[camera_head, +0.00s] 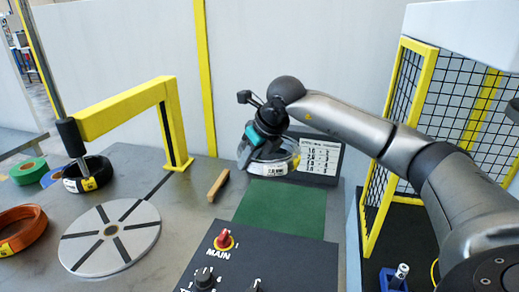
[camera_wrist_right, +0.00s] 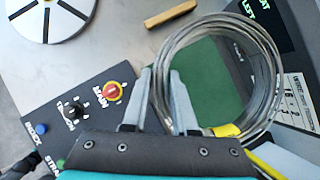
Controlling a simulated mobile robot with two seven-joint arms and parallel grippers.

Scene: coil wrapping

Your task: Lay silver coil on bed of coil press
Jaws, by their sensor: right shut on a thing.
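The silver coil (camera_head: 287,164) hangs in my right gripper (camera_head: 250,150), above the back of a green mat (camera_head: 278,212). In the right wrist view the coil (camera_wrist_right: 271,75) is a ring of shiny wire with a yellow tag. The fingers of my right gripper (camera_wrist_right: 162,85) are shut on its near left side. A flat grey disc with black slots (camera_head: 92,246) lies bare at the left. I cannot tell for certain which surface is the press bed. My left gripper is not in view.
A yellow arch (camera_head: 125,105) and a black coil (camera_head: 98,172) stand behind the disc. An orange coil (camera_head: 27,236) lies at far left. A control panel (camera_head: 240,262) with knobs is in front of the mat. A wooden-looking bar (camera_head: 218,185) lies left of the mat. A yellow-framed mesh guard (camera_head: 385,165) stands right.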

